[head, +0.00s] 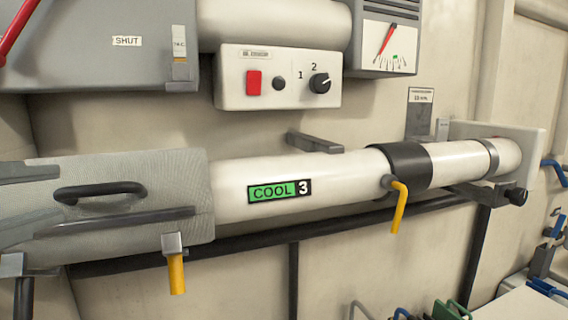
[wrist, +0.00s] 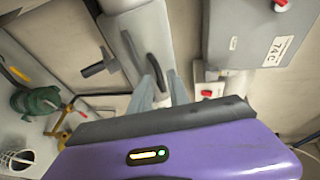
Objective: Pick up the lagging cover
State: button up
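The lagging cover (head: 130,168) is a grey woven sleeve around the left part of the white pipe, with a dark bar handle on its front. It also shows in the wrist view (wrist: 140,18), partly hidden by my gripper. The handle (head: 105,188) shows in the wrist view too (wrist: 157,66). My gripper (head: 58,194) comes in from the left edge of the head view, its two grey fingers apart, one above and one below the handle's left end. In the wrist view the fingers (wrist: 161,78) stand either side of the handle with gaps. They appear not closed on it.
A yellow-handled latch (head: 176,268) hangs below the cover. The white pipe (head: 330,178) runs right, marked COOL 3, with a yellow lever (head: 399,208). A switch box (head: 280,80) and grey cabinet (head: 100,50) are above. A shelf with a green object (wrist: 38,100) shows in the wrist view.

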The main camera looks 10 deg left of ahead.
aim_at(68, 193)
jog(key=shift+p+x, duration=1)
jog(key=shift+x, duration=1.65)
jog(key=shift+s+f, duration=0.1)
jog(key=shift+f, duration=0.05)
grip_shut()
jog(key=shift+a, duration=0.1)
